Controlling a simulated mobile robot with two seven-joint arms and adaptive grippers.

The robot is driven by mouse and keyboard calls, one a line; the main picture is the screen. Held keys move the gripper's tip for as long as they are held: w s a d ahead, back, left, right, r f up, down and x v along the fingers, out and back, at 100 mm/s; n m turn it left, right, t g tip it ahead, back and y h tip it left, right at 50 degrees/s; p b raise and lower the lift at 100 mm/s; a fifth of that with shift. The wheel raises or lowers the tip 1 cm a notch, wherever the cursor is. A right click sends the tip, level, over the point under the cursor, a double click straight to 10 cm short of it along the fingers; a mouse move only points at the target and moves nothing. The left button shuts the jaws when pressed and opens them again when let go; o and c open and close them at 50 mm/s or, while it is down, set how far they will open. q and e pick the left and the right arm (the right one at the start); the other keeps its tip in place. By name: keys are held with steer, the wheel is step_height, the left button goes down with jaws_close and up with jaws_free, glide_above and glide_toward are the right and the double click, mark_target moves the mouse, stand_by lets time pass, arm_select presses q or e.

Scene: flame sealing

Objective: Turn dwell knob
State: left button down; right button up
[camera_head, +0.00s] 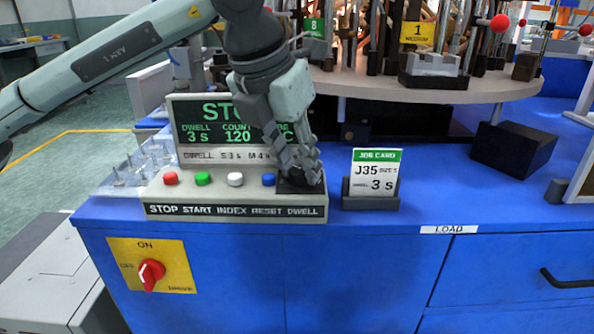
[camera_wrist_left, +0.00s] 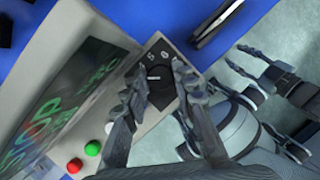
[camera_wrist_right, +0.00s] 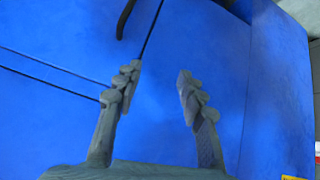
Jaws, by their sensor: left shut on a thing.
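The dwell knob is a dark round knob at the right end of the control panel (camera_head: 235,197). In the left wrist view the knob (camera_wrist_left: 157,78) shows a pale pointer line, with scale numbers beside it. My left gripper (camera_head: 300,178) reaches down onto the knob, its fingers (camera_wrist_left: 157,85) on either side of it, shut on it. The fingers hide most of the knob in the head view. The display (camera_head: 215,125) reads DWELL 3 s and COUNT 120, partly covered by my gripper. My right gripper (camera_wrist_right: 155,90) is open and empty before a blue cabinet front; the head view does not show it.
Red, green, white and blue buttons (camera_head: 235,179) line the panel left of the knob. A job card (camera_head: 375,172) reading J35 and dwell 3 s stands just right. A round turntable (camera_head: 430,92) is behind. A red switch (camera_head: 151,274) is on the front.

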arm_select(q)
steer(key=shift+n+b, duration=0.45)
steer(key=shift+n, duration=0.05)
steer(key=shift+r, duration=0.1)
arm_select(e)
steer(key=w+a+r+t+y, duration=0.2)
steer(key=w+a+r+t, duration=0.1)
steer(key=w+a+r, duration=0.1)
steer(key=shift+a+r, duration=0.3)
steer(key=shift+a, duration=0.1)
arm_select(q)
steer(key=c, duration=1.5)
jaws_free()
steer(key=v, duration=1.2)
steer(key=shift+d, duration=0.3)
steer(key=shift+s, duration=0.1)
